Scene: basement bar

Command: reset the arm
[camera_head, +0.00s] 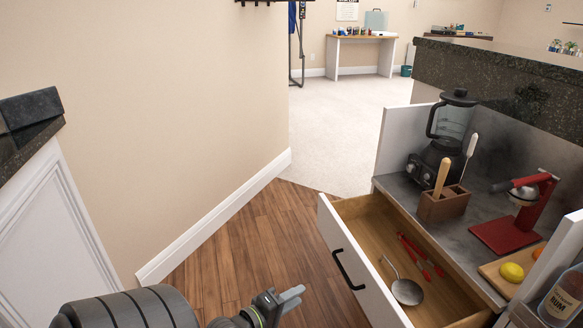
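My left gripper (291,298) is at the bottom centre, its pale fingers pointing right. They look close together with nothing visible in them, but the side view does not show whether they are shut. The arm comes in from the lower left. An open wooden drawer (333,215) with a white front and a black handle (347,270) is just right of the gripper; the gripper is apart from it. My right gripper is not in view.
In the drawer lie a metal strainer or ladle (407,291) and red-handled tongs (420,258). A blender (447,135), a wooden utensil holder (443,205), a red press (507,232), a lemon (512,272) and a bottle (563,297) stand at right. Wooden floor (240,250) is clear.

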